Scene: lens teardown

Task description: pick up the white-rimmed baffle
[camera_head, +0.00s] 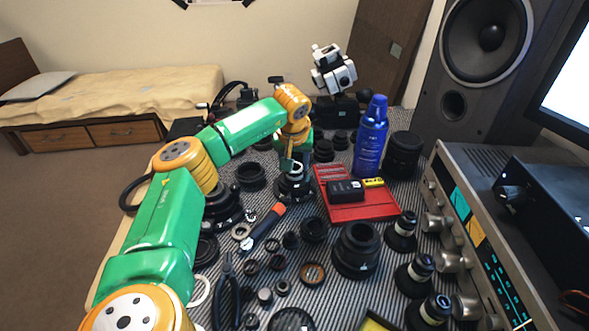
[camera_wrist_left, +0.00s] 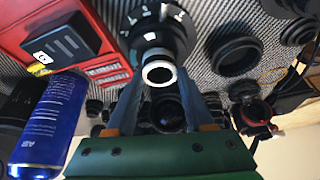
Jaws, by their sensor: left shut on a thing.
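The white-rimmed baffle (camera_wrist_left: 158,74) shows in the left wrist view as a short dark tube with a pale ring at its near end. It is in line with a black lens barrel (camera_wrist_left: 165,30) with white marks, and I cannot tell whether the two touch. My left gripper (camera_wrist_left: 160,82) is shut on the baffle, one finger on each side. In the head view my left gripper (camera_head: 291,163) points down over the black lens barrel (camera_head: 295,187), and the fingers and arm partly hide the baffle there. My right gripper is not in view.
A red tray (camera_head: 365,211) with a black battery (camera_head: 345,191) and a blue spray can (camera_head: 371,137) stand just right of the gripper. Several black lens parts, an orange-handled screwdriver (camera_head: 262,227) and pliers (camera_head: 226,295) crowd the striped mat. An amplifier (camera_head: 470,190) borders the right side.

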